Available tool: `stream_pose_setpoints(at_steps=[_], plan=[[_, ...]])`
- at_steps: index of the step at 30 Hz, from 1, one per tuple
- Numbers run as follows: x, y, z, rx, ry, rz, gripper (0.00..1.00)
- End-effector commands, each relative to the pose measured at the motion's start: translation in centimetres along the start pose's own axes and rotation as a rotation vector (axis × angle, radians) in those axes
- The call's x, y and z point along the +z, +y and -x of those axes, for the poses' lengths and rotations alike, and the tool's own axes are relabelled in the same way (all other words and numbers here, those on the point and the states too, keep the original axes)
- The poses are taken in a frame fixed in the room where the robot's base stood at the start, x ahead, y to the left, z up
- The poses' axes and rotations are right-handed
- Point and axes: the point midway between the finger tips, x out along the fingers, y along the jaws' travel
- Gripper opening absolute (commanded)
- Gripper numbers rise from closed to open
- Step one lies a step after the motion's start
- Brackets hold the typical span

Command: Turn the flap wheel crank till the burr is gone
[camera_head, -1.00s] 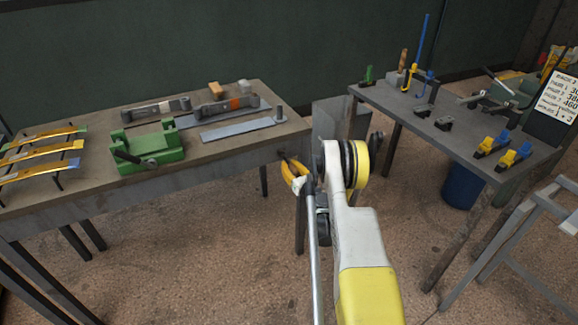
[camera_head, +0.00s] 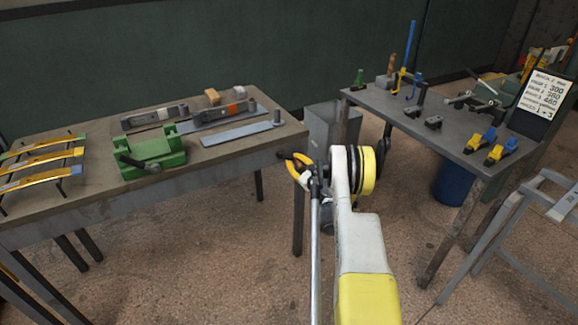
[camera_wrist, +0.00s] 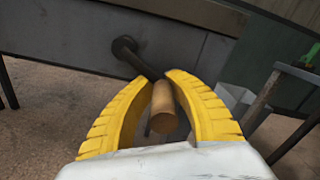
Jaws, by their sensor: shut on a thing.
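My gripper (camera_head: 298,168) is at the front right end of the left bench. Its yellow fingers (camera_wrist: 166,84) are closed around a wooden crank handle (camera_wrist: 163,106) in the wrist view. The dark crank arm (camera_wrist: 143,62) runs from the handle up and left to a round hub (camera_wrist: 124,46) on the bench's grey side. In the head view the dark crank (camera_head: 285,155) shows just left of the fingers, and the handle is hidden by them. I cannot make out the flap wheel or the burr in either view.
The left bench (camera_head: 215,160) carries a green clamp (camera_head: 152,155), a flat grey steel strip (camera_head: 236,134) and bowed leaf springs (camera_head: 42,160) on a rack. A grey table (camera_head: 455,140) with small tools stands to the right. A blue bin (camera_head: 455,185) is beneath it.

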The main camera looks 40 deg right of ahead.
Motion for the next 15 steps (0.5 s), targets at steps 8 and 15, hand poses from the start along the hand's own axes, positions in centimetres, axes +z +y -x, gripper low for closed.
stream_pose_setpoints(at_steps=[8, 15], plan=[[1.2, -1.6, 0.1, -0.007, 0.002, 0.255, 0.0], [2.4, -2.4, 0.1, -0.007, 0.003, 0.482, 0.0]])
